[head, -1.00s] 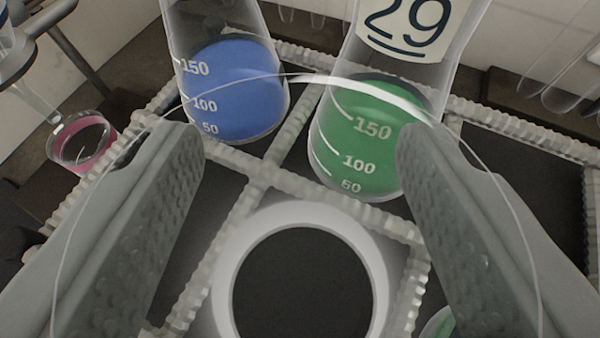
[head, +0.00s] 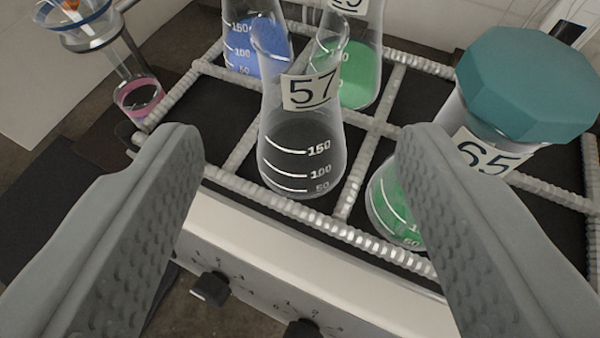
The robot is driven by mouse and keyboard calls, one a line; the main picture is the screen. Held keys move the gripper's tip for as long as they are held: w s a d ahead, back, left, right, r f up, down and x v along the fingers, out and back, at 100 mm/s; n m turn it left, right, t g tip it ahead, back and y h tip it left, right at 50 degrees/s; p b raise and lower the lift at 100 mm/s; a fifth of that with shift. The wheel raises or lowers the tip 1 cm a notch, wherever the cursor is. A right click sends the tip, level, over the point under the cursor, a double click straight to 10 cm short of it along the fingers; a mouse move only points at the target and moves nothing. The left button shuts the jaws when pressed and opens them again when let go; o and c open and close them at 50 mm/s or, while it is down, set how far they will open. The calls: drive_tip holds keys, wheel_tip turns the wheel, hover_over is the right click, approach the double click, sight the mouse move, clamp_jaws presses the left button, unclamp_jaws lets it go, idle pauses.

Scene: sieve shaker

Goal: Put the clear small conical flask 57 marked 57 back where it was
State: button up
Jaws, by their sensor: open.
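The clear conical flask 57 (head: 303,135) stands upright and empty in a front compartment of the shaker's rack (head: 290,212), with its label 57 facing me. My gripper (head: 300,160) is open, one finger at each side of the picture. The flask shows in the gap between the fingers, farther off, and neither finger touches it. The right finger hides part of flask 65 (head: 475,155), which has a teal cap and green liquid.
A blue-filled flask (head: 255,45) and a green-filled flask (head: 360,70) stand behind flask 57. Control knobs (head: 211,288) are on the shaker's front. Compartments left of flask 57 are empty.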

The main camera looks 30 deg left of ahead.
drive_tip(key=shift+s+d+r, duration=0.1)
drive_tip(key=shift+s+d, duration=0.05)
drive_tip(key=shift+s, duration=0.1)
drive_tip(key=s+a+r+m+t+h, duration=0.15)
drive_tip(key=s+a+r+t, duration=0.25)
drive_tip(key=a+r, duration=0.4)
drive_tip(key=s+a+r+t+h, duration=0.3)
drive_tip(key=s+a+r+t, duration=0.15)
drive_tip(key=a+r, duration=0.3)
drive_tip(key=s+a+f+m+g, duration=0.1)
drive_tip(key=s+a+f, duration=0.2)
drive_tip(key=s, duration=0.2)
drive_tip(key=s+a+f+m+g+h, duration=0.1)
drive_tip(key=s+a+f, duration=0.2)
drive_tip(key=s, duration=0.3)
drive_tip(key=s+a+f+m+g, duration=0.1)
drive_tip(key=s+a+f+m, duration=0.1)
drive_tip(key=s, duration=0.4)
wheel_tip(320, 180, down, 3)
drive_tip(key=shift+a+r+h, duration=0.1)
drive_tip(key=shift+a+h, duration=0.25)
drive_tip(key=shift+a, duration=0.1)
